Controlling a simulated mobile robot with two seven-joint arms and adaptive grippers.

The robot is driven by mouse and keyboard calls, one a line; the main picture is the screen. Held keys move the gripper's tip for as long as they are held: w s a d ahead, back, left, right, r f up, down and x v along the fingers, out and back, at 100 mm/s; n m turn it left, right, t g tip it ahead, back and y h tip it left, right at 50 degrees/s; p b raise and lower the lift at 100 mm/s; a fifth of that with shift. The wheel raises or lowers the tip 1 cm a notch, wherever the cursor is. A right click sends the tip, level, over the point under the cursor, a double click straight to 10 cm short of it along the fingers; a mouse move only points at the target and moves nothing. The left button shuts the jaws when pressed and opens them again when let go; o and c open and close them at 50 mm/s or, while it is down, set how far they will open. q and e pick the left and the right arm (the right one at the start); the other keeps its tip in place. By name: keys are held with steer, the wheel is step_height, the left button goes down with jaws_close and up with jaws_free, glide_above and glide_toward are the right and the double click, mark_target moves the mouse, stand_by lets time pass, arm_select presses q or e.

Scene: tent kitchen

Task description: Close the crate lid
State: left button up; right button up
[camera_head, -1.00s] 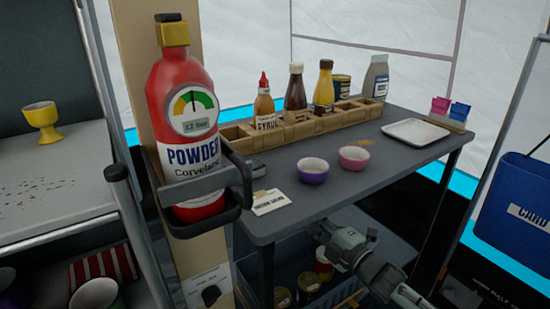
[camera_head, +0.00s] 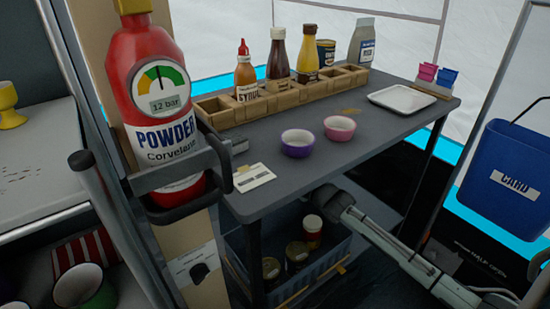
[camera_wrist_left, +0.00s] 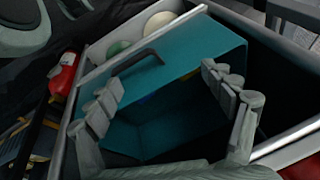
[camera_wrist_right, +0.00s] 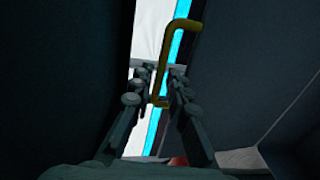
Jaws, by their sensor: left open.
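A blue-grey open crate (camera_head: 328,259) stands under the table with several jars inside. I cannot clearly make out its lid; dark surfaces behind and under the table hide its outline. My right gripper (camera_head: 325,196) reaches in below the table's front edge, above the crate. In the right wrist view its fingers (camera_wrist_right: 159,72) are apart, with a yellow bent handle (camera_wrist_right: 185,27) close between or just beyond them. I cannot tell whether they grip it. My left gripper (camera_wrist_left: 160,85) is open and empty before a teal box (camera_wrist_left: 165,125) with a black handle, seen only in the left wrist view.
The grey table (camera_head: 310,185) holds two bowls, a tray (camera_head: 402,97) and a wooden bottle rack (camera_head: 225,120). A red powder extinguisher (camera_head: 150,85) hangs on a post at left. A blue bin (camera_head: 505,175) is at right. A table leg (camera_head: 254,265) stands beside the crate.

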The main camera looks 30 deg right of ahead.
jaws_close()
steer(key=shift+s+f, duration=0.1)
stand_by(0.3)
